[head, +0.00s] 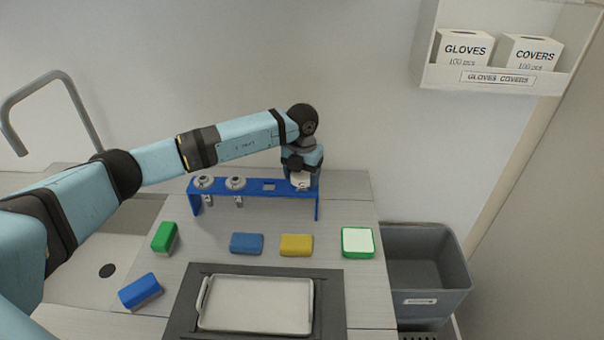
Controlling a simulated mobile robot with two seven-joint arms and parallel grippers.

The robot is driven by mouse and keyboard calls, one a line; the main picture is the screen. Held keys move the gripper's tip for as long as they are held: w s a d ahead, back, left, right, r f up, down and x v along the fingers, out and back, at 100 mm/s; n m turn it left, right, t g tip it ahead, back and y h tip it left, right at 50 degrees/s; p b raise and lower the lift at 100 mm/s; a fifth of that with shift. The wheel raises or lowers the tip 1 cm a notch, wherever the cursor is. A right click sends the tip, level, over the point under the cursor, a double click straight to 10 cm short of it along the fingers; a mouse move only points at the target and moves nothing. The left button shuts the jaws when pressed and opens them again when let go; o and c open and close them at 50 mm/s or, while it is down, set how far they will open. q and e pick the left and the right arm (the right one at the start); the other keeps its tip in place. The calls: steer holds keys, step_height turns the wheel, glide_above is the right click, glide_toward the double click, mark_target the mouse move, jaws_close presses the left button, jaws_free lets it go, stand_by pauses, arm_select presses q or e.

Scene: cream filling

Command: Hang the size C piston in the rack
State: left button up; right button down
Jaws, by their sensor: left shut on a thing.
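The blue rack (268,187) stands at the back of the counter. Two grey pistons hang in it on the left, the first piston (204,182) at the far left and the second piston (236,183) beside it. An empty slot shows in the rack's top to the right of them. My left gripper (300,182) points down at the rack's right end. It is shut on a pale piston, mostly hidden by the gripper. I cannot tell whether this piston sits in a slot, nor read any size letters. My right gripper is not in view.
A green sponge (164,237), blue sponges (247,243) (140,291), a yellow sponge (297,245) and a green-rimmed white container (358,242) lie in front of the rack. A metal tray (256,304) is at the front. A grey bin (424,262) stands right of the counter.

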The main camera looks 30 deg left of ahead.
arm_select(q)
steer(key=shift+f, duration=0.2)
stand_by(0.4)
steer(key=shift+f+b, duration=0.4)
steer(key=shift+f, duration=0.1)
steer(key=shift+f, duration=0.2)
stand_by(0.5)
steer(key=o, duration=1.1)
steer(key=shift+r, duration=0.15)
steer(key=shift+r+p, duration=1.8)
steer(key=shift+r, duration=1.6)
steer(key=shift+s+f, duration=0.1)
